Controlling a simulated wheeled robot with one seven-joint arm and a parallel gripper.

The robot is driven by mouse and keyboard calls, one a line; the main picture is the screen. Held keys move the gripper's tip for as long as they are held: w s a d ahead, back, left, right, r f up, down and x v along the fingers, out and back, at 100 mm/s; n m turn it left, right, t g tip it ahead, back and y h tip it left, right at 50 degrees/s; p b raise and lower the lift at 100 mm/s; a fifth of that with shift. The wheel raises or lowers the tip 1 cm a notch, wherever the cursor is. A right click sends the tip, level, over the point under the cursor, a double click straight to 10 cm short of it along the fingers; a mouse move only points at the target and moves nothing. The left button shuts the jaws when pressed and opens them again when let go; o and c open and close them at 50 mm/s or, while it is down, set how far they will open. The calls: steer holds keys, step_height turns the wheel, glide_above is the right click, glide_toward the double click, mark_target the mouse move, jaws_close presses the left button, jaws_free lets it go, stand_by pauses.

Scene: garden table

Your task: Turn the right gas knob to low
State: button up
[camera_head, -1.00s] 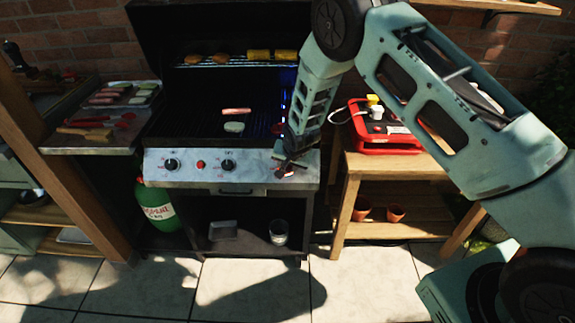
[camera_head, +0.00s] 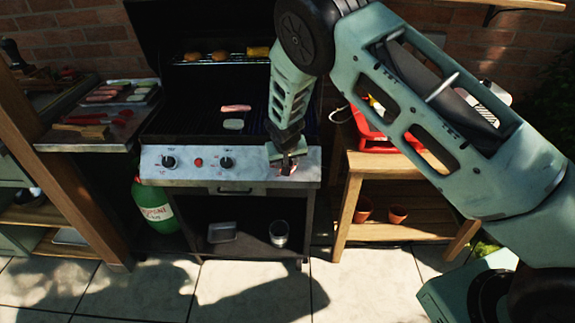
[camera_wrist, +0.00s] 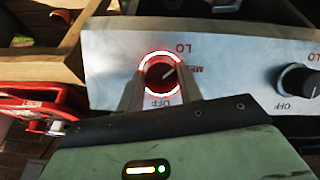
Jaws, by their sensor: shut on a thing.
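The right gas knob (camera_wrist: 161,76) is dark with a lit red and white ring around it, and it sits between my gripper's two fingers in the wrist view. Its pale pointer line tilts to the upper right, toward the gap between the LO and MED marks; OFF is printed below it in the picture. My gripper (camera_head: 287,168) is shut on this knob at the right end of the grill's metal front panel (camera_head: 225,180).
Two other knobs (camera_head: 168,162) (camera_head: 226,163) and a red button (camera_head: 198,163) are on the panel. A red case (camera_head: 370,135) stands on the wooden side table (camera_head: 400,165) to the right. Food lies on the grill grate and on the left shelf.

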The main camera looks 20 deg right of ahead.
steer(key=shift+a+n, duration=0.1)
steer(key=shift+n, duration=0.4)
steer(key=o, duration=1)
steer(key=b+v, duration=0.1)
steer(key=v, duration=0.4)
steer(key=b+v, duration=0.1)
steer(key=v, duration=0.5)
steer(key=b+v, duration=0.1)
steer(key=v, duration=0.5)
steer(key=shift+a+r, duration=0.1)
steer(key=shift+a, duration=0.25)
steer(key=s+a+r+n+g, duration=0.1)
steer(key=s+n, duration=0.1)
steer(key=s, duration=1)
steer(key=s+r+n+g+y, duration=0.1)
steer(key=s+r+n, duration=0.1)
steer(key=s, duration=1)
steer(key=s+a+r+n+g+y, duration=0.1)
steer(key=s+r+n+g, duration=0.1)
steer(key=s, duration=1)
steer(key=shift+s+a+r+n, duration=0.1)
steer(key=shift+s+a+n, duration=0.2)
steer(key=shift+n, duration=0.4)
